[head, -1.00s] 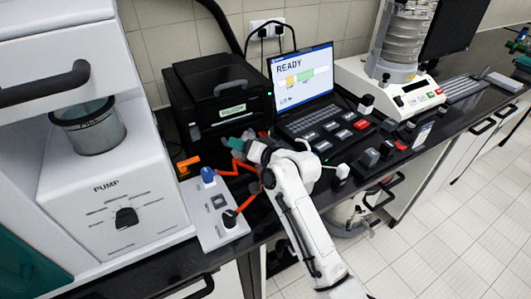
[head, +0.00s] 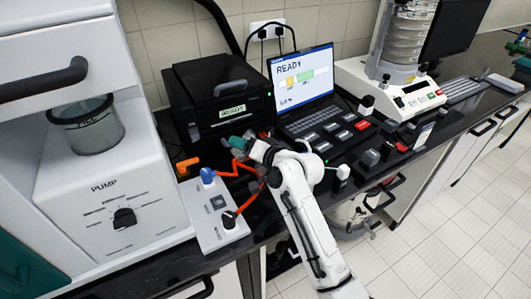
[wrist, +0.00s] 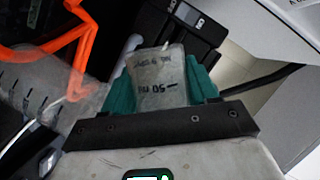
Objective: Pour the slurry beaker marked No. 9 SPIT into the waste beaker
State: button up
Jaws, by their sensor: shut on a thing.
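My gripper (wrist: 163,88) has teal fingers and is shut on a small translucent beaker (wrist: 163,72). In the head view my gripper (head: 238,143) is in front of the black printer-like box; the held beaker is hardly visible there. A grey translucent vessel (head: 88,128) sits in the white pump unit at the left, with dark lettering on its wall. I cannot tell whether it is the waste beaker.
The white pump unit (head: 110,195) stands left, under a drawer with a dark handle. A black box (head: 220,95), a laptop (head: 303,78) reading READY and a sieve shaker (head: 400,75) line the wall. Orange bent tubing (head: 243,205) and a switch panel (head: 215,215) lie close to my gripper.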

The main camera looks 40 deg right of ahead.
jog(key=shift+r+m+t+y+b, duration=0.3)
jog(key=shift+r+m+t+b, duration=0.15)
jog(key=shift+m, duration=0.45)
dwell(0.7)
jog(key=shift+d+f+m+t+b, duration=0.15)
jog(key=shift+f+m+t+b, duration=0.15)
jog(key=shift+m+b, duration=0.5)
dwell(0.5)
jog(key=shift+d+r+y, duration=0.1)
jog(key=shift+r+y, duration=0.1)
jog(key=shift+y, duration=0.1)
jog(key=shift+s+d+r+m+t+p, duration=0.15)
jog(key=shift+d+r+m+p, duration=0.1)
jog(key=shift+r+m, duration=0.15)
jog(key=shift+s+d+r+m+t+p, duration=0.1)
jog(key=shift+d+r+m+p, duration=0.2)
jog(key=shift+r, duration=0.15)
jog(key=shift+d+r+m+t, duration=0.1)
jog(key=shift+r+m+t, duration=0.2)
jog(key=shift+m, duration=0.4)
dwell(0.8)
jog(key=shift+s+d+r+m+t+p, duration=0.15)
jog(key=shift+r+m+p, duration=0.15)
jog(key=shift+r+m, duration=0.2)
jog(key=shift+w+d+r+m+t+p, duration=0.15)
jog(key=shift+r+m+p, duration=0.15)
jog(key=shift+r+m, duration=0.15)
dwell(0.5)
